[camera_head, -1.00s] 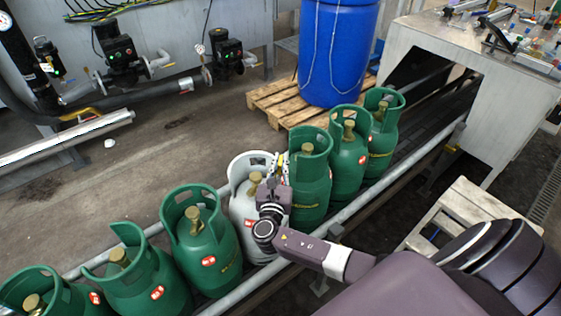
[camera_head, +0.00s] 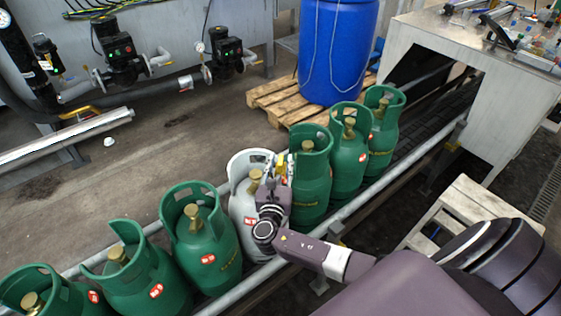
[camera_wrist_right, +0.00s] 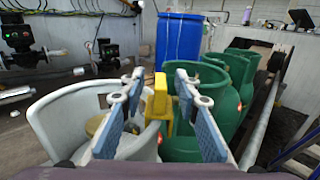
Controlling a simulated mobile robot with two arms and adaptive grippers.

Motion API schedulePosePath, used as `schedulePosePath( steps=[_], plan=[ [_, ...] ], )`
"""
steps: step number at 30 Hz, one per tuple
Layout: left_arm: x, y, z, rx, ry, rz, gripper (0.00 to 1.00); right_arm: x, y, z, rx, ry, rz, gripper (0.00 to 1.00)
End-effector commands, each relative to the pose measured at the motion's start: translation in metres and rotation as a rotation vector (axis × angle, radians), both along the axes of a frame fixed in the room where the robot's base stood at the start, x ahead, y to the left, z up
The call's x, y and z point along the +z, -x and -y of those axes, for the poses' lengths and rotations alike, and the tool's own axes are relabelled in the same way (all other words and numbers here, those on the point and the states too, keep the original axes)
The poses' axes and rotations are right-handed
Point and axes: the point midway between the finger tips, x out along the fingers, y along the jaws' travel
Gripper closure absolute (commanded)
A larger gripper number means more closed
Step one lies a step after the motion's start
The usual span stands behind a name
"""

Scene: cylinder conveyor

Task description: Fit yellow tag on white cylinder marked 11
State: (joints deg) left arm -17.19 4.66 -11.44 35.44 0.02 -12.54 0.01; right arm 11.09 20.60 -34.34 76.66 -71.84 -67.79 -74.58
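The white cylinder (camera_head: 240,207) stands in the row on the conveyor, with a red label whose number is too small to read. Its collar (camera_wrist_right: 55,115) fills the left of the right wrist view. The yellow tag (camera_wrist_right: 158,102) sits upright at the collar's right rim and seems to straddle it; its lower end is partly hidden. It also shows small in the head view (camera_head: 281,164). My right gripper (camera_wrist_right: 156,125) is open, with one blue-padded finger on each side of the tag and gaps between. It also shows in the head view (camera_head: 277,172). My left gripper is not in view.
Green cylinders stand close on both sides, the nearest on the right (camera_head: 310,180) and left (camera_head: 205,245). A conveyor rail (camera_head: 365,200) runs along the near side. A blue barrel (camera_head: 337,55) stands on a pallet (camera_head: 262,95) behind. A wooden step (camera_head: 470,200) is at the right.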

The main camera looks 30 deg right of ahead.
Motion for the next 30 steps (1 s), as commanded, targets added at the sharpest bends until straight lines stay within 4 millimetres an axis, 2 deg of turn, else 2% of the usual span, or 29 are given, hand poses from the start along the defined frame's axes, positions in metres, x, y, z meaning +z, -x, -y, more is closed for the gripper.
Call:
schedulePosePath(
  steps=[16, 21, 30],
  plan=[
    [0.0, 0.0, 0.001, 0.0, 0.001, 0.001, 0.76, -0.001, 0.077, -0.066, 0.001, -0.003, -0.003, 0.71],
    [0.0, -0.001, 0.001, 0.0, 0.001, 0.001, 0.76, 0.0, 0.087, -0.074, 0.0, -0.001, -0.001, 0.71],
    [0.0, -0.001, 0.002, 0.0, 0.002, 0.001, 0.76, 0.0, 0.088, -0.076, 0.0, -0.001, -0.001, 0.71]
  ],
)
